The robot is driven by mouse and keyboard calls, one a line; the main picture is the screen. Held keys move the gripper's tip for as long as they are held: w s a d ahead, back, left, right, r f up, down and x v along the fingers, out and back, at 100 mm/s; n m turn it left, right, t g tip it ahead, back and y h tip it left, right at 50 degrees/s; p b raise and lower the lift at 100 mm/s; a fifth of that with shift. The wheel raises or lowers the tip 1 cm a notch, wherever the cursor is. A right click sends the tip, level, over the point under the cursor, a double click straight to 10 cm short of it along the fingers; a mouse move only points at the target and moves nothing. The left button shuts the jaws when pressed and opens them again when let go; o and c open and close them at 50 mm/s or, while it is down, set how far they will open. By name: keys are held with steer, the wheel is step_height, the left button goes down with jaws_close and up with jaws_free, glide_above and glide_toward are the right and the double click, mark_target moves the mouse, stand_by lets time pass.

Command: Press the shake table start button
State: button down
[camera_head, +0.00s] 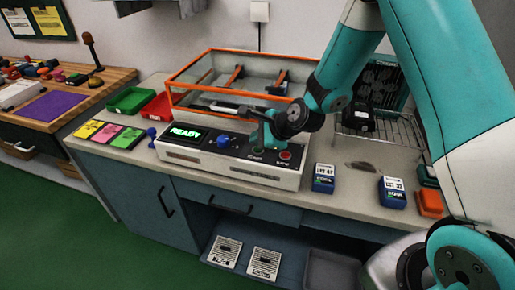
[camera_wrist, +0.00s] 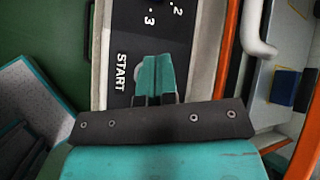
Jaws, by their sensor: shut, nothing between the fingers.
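A blue knob (camera_head: 223,141) and a red button (camera_head: 285,155) sit on the panel. My gripper (camera_head: 260,143) is shut and empty, with its tips over the panel between knob and red button. In the wrist view its teal fingers (camera_wrist: 154,62) are together beside the START label (camera_wrist: 121,72). The start button itself is hidden behind the fingers; I cannot tell whether they touch it.
A blue-and-white box (camera_head: 324,178) and a similar one (camera_head: 392,192) stand on the counter to the right, near a wire rack (camera_head: 380,128). Green (camera_head: 131,100) and red (camera_head: 158,107) trays lie left of the shake table. The orange frame (camera_wrist: 229,55) runs close right of the fingers.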

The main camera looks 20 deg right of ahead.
mark_target(258, 150)
steer(key=shift+f, duration=0.15)
steer(key=shift+f, duration=0.3)
steer(key=shift+f+b, duration=0.4)
steer(key=shift+b, duration=0.05)
stand_by(0.7)
steer(key=shift+r, duration=0.1)
steer(key=shift+r+p, duration=0.75)
steer(key=shift+p, duration=0.05)
step_height(258, 150, up, 5)
steer(key=p, duration=0.4)
stand_by(0.8)
